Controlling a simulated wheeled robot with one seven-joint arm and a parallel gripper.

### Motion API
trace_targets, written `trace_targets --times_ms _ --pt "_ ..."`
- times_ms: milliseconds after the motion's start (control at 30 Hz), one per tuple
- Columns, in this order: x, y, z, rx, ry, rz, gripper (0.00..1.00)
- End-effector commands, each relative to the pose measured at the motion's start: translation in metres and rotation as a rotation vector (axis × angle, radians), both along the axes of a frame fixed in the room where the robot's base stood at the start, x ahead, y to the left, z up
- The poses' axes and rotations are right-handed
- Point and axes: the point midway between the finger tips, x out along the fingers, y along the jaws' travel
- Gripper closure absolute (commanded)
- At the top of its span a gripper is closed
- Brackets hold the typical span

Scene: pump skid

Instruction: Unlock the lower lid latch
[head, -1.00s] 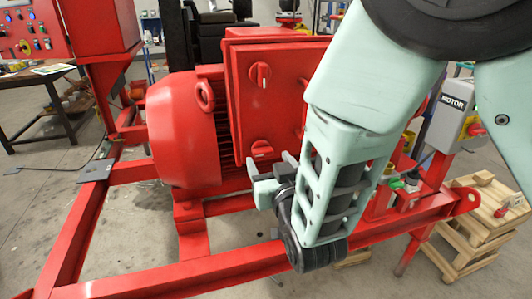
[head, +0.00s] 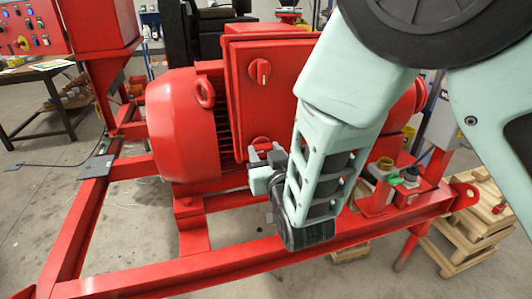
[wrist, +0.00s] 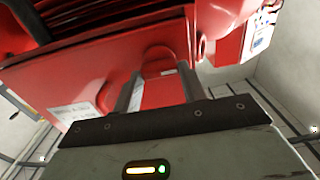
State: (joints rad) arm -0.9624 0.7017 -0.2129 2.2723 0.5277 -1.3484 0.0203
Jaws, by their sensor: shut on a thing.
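The red lid (head: 290,105) is the front of a box on the side of the red motor. The upper lid latch (head: 260,71), a red knob, stands upright on it. The lower lid latch (head: 261,142) is near the lid's bottom edge, mostly hidden by my gripper (head: 264,155). In the wrist view, the fingers of my gripper (wrist: 160,75) stand on either side of the red lower latch (wrist: 160,62) and are shut on it. How far the latch is turned is hard to tell.
The finned red motor (head: 180,125) is left of the lid. A red skid beam (head: 220,270) runs below my gripper. Brass and green fittings (head: 385,170) stand to the right, with wooden pallets (head: 465,235) beyond the frame. Floor shows inside the skid frame.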

Motion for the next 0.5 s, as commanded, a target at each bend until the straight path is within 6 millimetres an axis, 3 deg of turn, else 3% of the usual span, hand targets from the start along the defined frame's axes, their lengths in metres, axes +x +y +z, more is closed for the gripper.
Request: trace_targets --times_ms 267,500 --pt "-0.0004 0.0003 -0.0004 -0.100 -0.028 0.000 0.81" --pt "-0.0009 0.0015 -0.0005 -0.288 -0.082 0.001 0.81"
